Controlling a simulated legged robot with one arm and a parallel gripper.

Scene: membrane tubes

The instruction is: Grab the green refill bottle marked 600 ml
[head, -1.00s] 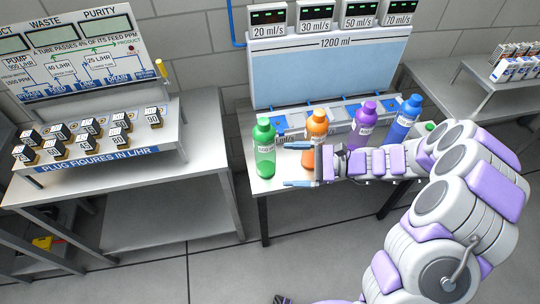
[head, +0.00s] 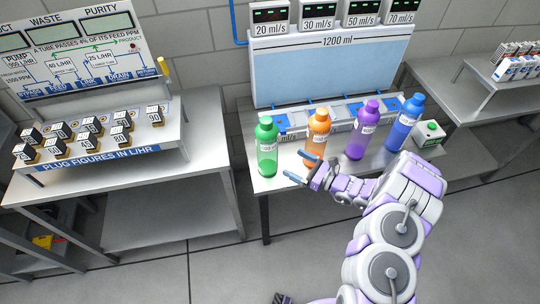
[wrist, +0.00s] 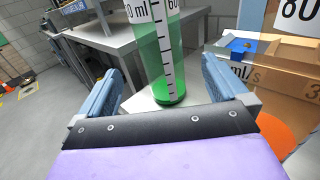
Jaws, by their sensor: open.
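The green bottle (head: 267,150) stands upright at the left end of the filling bench's front edge. In the wrist view the bottle (wrist: 161,60) is ahead, between the two fingers in the picture, with a scale and a partly cut-off label with "60" and "ml". Green liquid shows in its lower part. My gripper (head: 301,167) is open and empty, to the right of the green bottle and in front of the orange bottle (head: 317,134). In the wrist view my gripper's fingers (wrist: 165,92) are spread, and no contact with the bottle shows.
A purple bottle (head: 362,135) and a blue bottle (head: 404,122) stand farther right on the bench (head: 285,180). A white box with a green button (head: 430,133) is at its right end. A table with numbered plugs (head: 120,135) stands left, across a floor gap.

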